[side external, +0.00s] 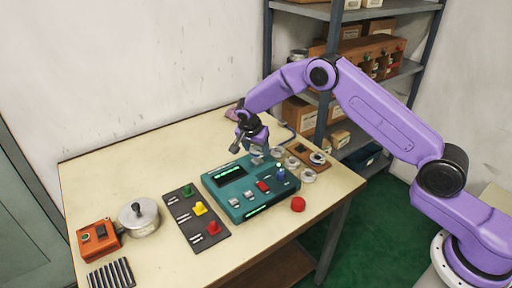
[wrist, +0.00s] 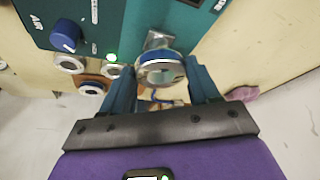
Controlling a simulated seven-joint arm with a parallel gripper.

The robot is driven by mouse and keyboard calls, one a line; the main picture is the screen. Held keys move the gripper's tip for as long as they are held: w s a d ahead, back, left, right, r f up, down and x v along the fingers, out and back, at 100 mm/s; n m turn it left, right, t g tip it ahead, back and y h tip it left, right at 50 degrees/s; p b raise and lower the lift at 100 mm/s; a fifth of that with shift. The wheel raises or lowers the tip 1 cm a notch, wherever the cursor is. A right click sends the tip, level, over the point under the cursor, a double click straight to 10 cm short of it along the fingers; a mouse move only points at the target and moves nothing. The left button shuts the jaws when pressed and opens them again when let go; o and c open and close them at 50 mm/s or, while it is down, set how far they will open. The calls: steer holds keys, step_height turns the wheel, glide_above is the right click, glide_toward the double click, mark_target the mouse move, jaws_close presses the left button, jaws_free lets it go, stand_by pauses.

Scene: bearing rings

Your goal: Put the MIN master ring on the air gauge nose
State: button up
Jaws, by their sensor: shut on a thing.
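The teal air gauge (side external: 233,192) stands on the table; its edge also shows at the top of the wrist view (wrist: 110,25). A silver fitting, apparently the nose (wrist: 158,40), projects from its edge. My gripper (side external: 257,150) is over the far side of the gauge. In the wrist view its two teal fingers are shut on a silver metal ring (wrist: 160,70), just below the fitting in the picture. Whether the ring touches or surrounds the fitting cannot be told. No MIN marking is readable on the ring.
Other silver rings (side external: 308,176) lie beside the gauge, some at a brown board (side external: 300,152). A blue knob (side external: 281,173) and red button (side external: 298,204) are near. A dark panel with coloured blocks (side external: 196,218), lidded pot (side external: 139,218) and orange box (side external: 98,240) stand left.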

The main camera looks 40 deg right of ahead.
mark_target(255, 152)
steer(key=shift+f, duration=1.65)
stand_by(1.2)
steer(key=o, duration=1.3)
steer(key=shift+r, duration=3.7)
